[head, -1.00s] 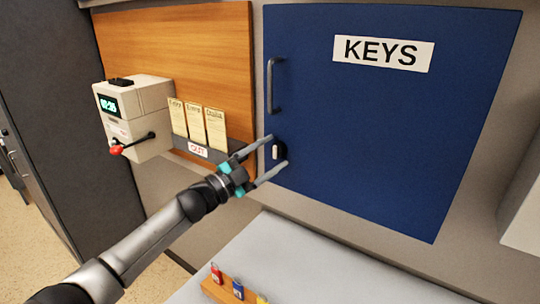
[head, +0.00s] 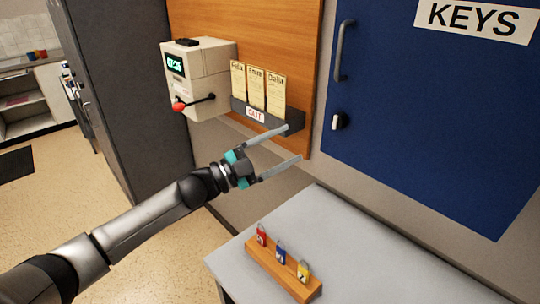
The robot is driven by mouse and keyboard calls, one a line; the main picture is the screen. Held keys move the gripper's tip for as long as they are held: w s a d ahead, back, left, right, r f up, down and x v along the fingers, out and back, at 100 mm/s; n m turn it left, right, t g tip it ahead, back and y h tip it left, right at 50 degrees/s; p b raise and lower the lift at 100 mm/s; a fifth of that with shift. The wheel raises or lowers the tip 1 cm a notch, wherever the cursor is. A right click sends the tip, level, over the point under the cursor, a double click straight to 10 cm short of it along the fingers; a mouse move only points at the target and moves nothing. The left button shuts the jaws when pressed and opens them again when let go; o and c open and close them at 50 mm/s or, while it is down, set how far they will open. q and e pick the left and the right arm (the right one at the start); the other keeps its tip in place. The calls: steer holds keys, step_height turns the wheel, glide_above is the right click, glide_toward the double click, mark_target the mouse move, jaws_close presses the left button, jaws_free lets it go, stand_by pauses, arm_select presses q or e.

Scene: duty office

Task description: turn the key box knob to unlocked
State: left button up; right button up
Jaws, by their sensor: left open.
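The blue key box (head: 430,110) with its KEYS label hangs on the wall at the right in the head view. Its small knob (head: 337,121), a pale grip on a dark base, sits on the door near the left edge, below the door handle (head: 344,50). The knob's grip looks roughly upright; I cannot tell whether that is locked or unlocked. My left gripper (head: 294,143) is open and empty, to the left of and slightly below the knob, apart from it. My right gripper is not in view.
A time clock (head: 200,78) with a red-knobbed lever and a card rack (head: 262,114) are on the wooden board left of the key box. Below is a grey table (head: 350,240) with a wooden block (head: 282,270) carrying red, blue and yellow padlocks. A dark cabinet (head: 125,90) stands left.

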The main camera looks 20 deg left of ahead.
arm_select(q)
steer(key=shift+v, duration=1.65)
